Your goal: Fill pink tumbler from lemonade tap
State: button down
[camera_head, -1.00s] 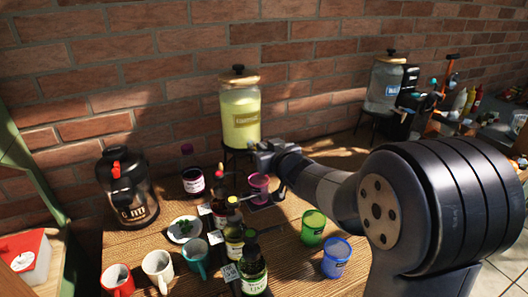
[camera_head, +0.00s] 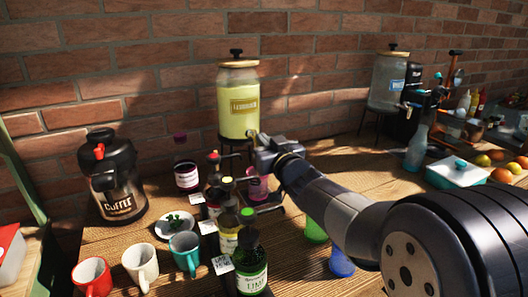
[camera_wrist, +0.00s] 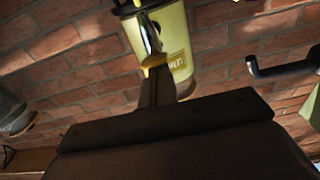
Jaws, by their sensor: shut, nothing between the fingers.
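The lemonade dispenser (camera_head: 238,108), a glass jar of yellow liquid with a wooden lid, stands on a dark stand against the brick wall. Its tap (camera_head: 252,134) is at the lower front. The pink tumbler (camera_head: 257,188) stands below the tap, partly hidden by my arm; its contents cannot be made out. My gripper (camera_head: 259,145) is shut and empty right at the tap. In the wrist view its dark fingers (camera_wrist: 155,82) are together in front of the dispenser (camera_wrist: 180,45), overlapping the tap; contact cannot be told.
Several bottles, including a lime one (camera_head: 250,270), stand left of the tumbler. Mugs (camera_head: 140,262) and a coffee urn (camera_head: 112,180) are further left. Green (camera_head: 315,232) and blue (camera_head: 341,263) tumblers are partly behind my arm. A second dispenser (camera_head: 387,82) stands right.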

jog(key=shift+f+b, duration=0.45)
jog(key=shift+b, duration=0.05)
jog(key=shift+r+t+b, duration=0.1)
jog(key=shift+t+b, duration=0.3)
jog(key=shift+b, duration=0.5)
dwell(1.0)
